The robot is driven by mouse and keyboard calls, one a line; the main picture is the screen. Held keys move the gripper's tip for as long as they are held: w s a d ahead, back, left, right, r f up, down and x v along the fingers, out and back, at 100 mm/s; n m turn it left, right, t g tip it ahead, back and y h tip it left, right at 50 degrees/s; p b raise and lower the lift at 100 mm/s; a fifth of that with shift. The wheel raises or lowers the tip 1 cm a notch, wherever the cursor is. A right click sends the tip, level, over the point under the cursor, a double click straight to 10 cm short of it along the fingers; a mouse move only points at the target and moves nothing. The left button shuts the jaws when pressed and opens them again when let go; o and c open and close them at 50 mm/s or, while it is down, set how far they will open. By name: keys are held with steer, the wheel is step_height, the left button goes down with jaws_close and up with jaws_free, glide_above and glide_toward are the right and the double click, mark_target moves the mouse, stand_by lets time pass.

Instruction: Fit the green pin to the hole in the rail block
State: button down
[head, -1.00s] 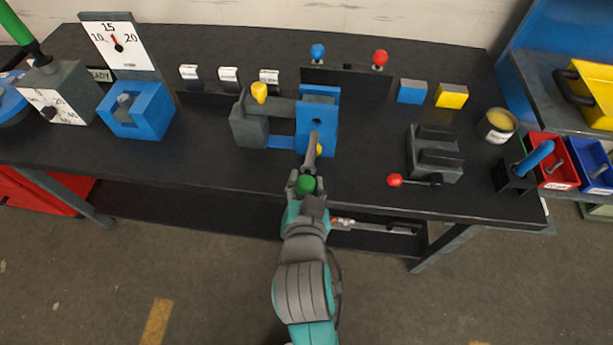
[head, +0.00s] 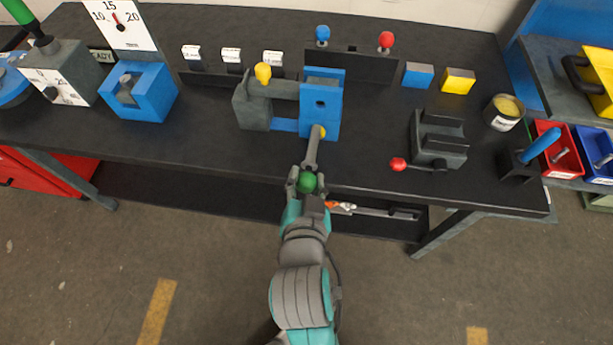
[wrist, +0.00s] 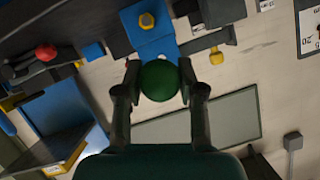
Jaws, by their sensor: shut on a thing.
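The green pin has a round green knob (head: 308,182) and a grey shank (head: 313,148). My gripper (head: 307,177) is shut on the knob, with the shank pointing up and away to the tall blue block (head: 333,118), which looks like the rail block. That block has a small dark hole (head: 320,103) in its front face. The shank's tip shows below this hole, overlapping a yellow knob or bolt; I cannot tell whether it touches. In the wrist view the green knob (wrist: 160,82) sits between both fingers and hides the shank; the blue block (wrist: 150,42) is beyond it.
A grey bracket with a yellow knob (head: 263,72) stands left of the tall block. A grey clamp (head: 438,140) with a red-balled lever (head: 398,164) is to the right. A blue box (head: 138,92) is to the left. The bench front between is clear.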

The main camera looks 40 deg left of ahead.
mark_target(311, 164)
steer(key=shift+n+g+h, duration=0.3)
steer(key=shift+g, duration=0.1)
steer(key=shift+w+a+r, duration=0.1)
steer(key=shift+w+a, duration=0.3)
steer(key=shift+w, duration=0.3)
steer(key=shift+w+a+r, duration=0.15)
steer(key=shift+w+a, duration=0.2)
steer(key=shift+w, duration=0.35)
steer(key=shift+w+a+r, duration=0.1)
steer(key=shift+w+a, duration=0.3)
steer(key=shift+w, duration=0.3)
steer(key=shift+w+a, duration=0.9)
steer(key=shift+w, duration=0.55)
steer(key=shift+w+a, duration=0.85)
steer(key=shift+w, duration=0.6)
steer(key=shift+w+a, duration=0.9)
steer(key=shift+w, duration=0.55)
stand_by(0.4)
steer(key=c, duration=0.6)
jaws_free()
steer(key=shift+s+d, duration=0.1)
